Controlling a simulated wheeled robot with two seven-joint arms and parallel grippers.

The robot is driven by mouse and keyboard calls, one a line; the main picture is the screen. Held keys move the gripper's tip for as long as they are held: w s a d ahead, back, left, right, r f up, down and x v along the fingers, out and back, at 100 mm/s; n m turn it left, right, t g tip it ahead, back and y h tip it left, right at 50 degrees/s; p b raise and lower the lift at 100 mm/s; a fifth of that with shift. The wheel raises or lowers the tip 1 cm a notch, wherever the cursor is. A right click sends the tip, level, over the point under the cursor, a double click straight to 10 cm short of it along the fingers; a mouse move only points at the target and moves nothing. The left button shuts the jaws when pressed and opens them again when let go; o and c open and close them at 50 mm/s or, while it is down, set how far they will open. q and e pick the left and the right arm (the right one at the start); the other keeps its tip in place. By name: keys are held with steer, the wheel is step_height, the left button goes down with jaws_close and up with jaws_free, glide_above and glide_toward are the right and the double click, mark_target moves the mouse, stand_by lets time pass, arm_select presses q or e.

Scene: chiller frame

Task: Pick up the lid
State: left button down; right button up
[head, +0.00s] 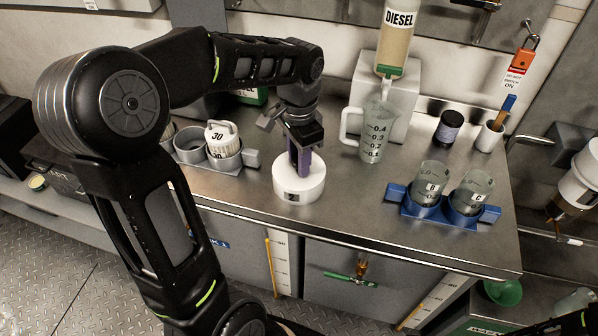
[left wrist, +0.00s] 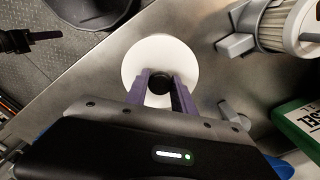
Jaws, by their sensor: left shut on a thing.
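The lid (head: 314,184) is a white round piece with a "2" label on its side, standing on the steel bench. In the left wrist view the lid (left wrist: 135,60) shows as a white disc with a dark knob at its middle. My left gripper (head: 301,165) points down over it, with its purple fingers (left wrist: 160,88) shut on the knob from both sides. Whether the white piece is all lid or a lid on a low pot, I cannot tell. It looks level, and its underside is hidden. My right gripper cannot be made out.
A grey holder (head: 251,158) with a white filter marked 30 stands left of the lid. A measuring jug (head: 373,135) under the diesel dispenser (head: 396,35) stands to the right. A blue carrier (head: 421,210) with two beakers is farther right. The bench front is clear.

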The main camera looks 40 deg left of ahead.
arm_select(q)
steer(key=shift+r, duration=0.1)
step_height(320, 180, up, 10)
stand_by(0.6)
stand_by(0.5)
